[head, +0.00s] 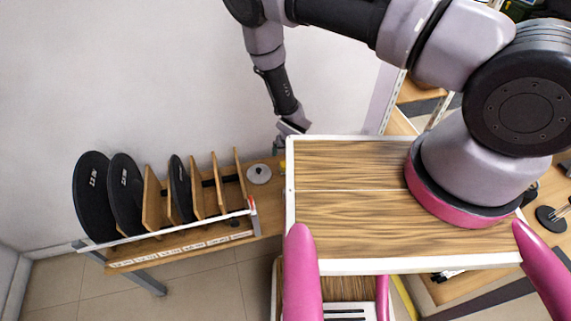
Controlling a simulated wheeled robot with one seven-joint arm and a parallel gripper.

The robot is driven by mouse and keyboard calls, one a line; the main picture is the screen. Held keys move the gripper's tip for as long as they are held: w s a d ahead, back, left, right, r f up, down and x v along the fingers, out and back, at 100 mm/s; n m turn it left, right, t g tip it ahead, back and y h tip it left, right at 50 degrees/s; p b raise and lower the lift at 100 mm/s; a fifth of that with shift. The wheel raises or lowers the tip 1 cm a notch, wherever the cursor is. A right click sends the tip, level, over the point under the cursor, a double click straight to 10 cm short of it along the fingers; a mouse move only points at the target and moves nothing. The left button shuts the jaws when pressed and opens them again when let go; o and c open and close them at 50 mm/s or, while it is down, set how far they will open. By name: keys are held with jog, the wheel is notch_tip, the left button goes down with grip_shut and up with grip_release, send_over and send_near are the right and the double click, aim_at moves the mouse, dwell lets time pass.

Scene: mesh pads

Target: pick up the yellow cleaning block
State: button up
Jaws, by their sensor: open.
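My arm reaches out from the right to the upper middle, and my gripper (291,127) is at its end, small and far off. It points down, just above the far left corner of my own wood-topped body. The gripper is open; its fingertips are hard to make out, and I see nothing held in it. I cannot make out the yellow cleaning block. Small coloured bits show below the gripper beside my body's edge, too small to identify, and my top hides what lies behind it.
A low wooden bench (185,249) stands along the wall at left, with black discs (92,197) and upright wooden boards (152,200) behind a white rail. A round grey disc (259,174) lies near its right end. Wooden shelving (418,92) stands at right. Tiled floor (215,280) is clear in front.

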jog(key=f, duration=0.7)
jog(key=shift+w, duration=0.4)
jog(key=shift+d+x, duration=0.15)
jog(key=shift+x, duration=1.25)
jog(key=shift+d+x, duration=0.15)
jog(key=shift+x, duration=1.3)
jog(key=shift+w+r, duration=0.1)
jog(key=shift+w, duration=0.05)
grip_shut()
